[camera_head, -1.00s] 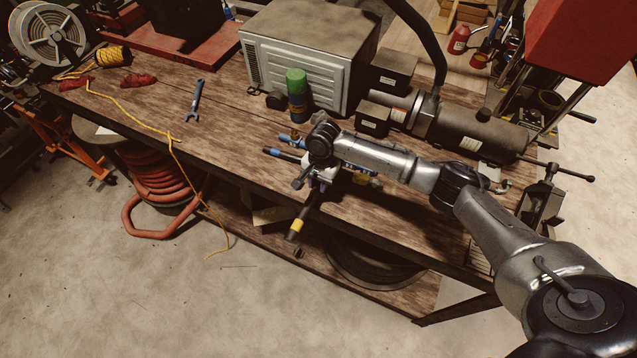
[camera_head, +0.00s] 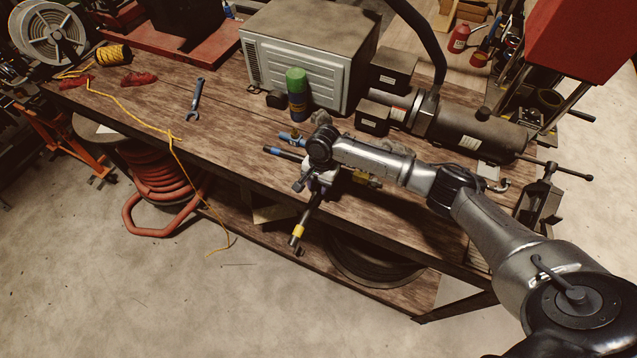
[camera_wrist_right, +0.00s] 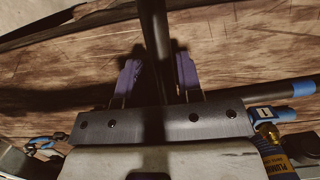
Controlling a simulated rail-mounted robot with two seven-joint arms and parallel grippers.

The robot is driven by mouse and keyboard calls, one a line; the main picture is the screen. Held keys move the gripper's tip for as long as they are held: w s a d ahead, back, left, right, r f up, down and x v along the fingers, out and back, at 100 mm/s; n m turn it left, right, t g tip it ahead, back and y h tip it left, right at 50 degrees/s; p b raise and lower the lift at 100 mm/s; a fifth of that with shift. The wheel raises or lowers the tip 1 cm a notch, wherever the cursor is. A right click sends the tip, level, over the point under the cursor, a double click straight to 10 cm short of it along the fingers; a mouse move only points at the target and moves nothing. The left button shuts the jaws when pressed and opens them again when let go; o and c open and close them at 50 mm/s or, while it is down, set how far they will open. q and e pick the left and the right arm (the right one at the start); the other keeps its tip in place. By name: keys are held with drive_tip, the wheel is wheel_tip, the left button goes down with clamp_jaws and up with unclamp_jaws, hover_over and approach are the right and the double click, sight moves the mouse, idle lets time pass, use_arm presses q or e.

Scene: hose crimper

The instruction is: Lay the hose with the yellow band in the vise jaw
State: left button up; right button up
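The hose with the yellow band (camera_head: 299,231) is a dark rod that slants down past the bench's front edge, its banded end over the floor. My right gripper (camera_head: 318,187) is shut on it above the band. In the right wrist view the dark hose (camera_wrist_right: 156,35) runs between my two purple fingers (camera_wrist_right: 158,75); its yellow band is out of that view. The vise (camera_head: 540,205) stands at the bench's right end, well to the right of my gripper; its jaw is small and hard to make out. My left gripper is not in view.
A blue-banded hose (camera_head: 283,154) lies on the bench beside my gripper. A green-capped can (camera_head: 297,95), a grey box-shaped unit (camera_head: 305,50) and a dark motor-like machine (camera_head: 465,125) stand behind. A wrench (camera_head: 196,98) lies left. My right arm covers part of the bench.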

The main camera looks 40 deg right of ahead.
drive_tip(key=shift+o, duration=1.4)
drive_tip(key=shift+r+b, duration=0.45)
drive_tip(key=shift+r, duration=0.15)
wheel_tip(320, 180, up, 12)
drive_tip(key=w+d, duration=0.1)
drive_tip(key=d, duration=0.1)
drive_tip(key=s+a+f+n+t, duration=0.2)
drive_tip(key=s+a+f+n, duration=0.8)
drive_tip(key=s+a+f, duration=0.3)
drive_tip(key=s+r+n+t+h, duration=0.1)
drive_tip(key=s+n, duration=0.1)
drive_tip(key=s, duration=0.7)
drive_tip(key=s+d+r+n+t, duration=0.1)
drive_tip(key=s+n, duration=0.2)
drive_tip(key=s, duration=0.6)
drive_tip(key=shift+s+t+h, duration=0.3)
drive_tip(key=shift+s+h, duration=0.05)
drive_tip(key=shift+h, duration=0.05)
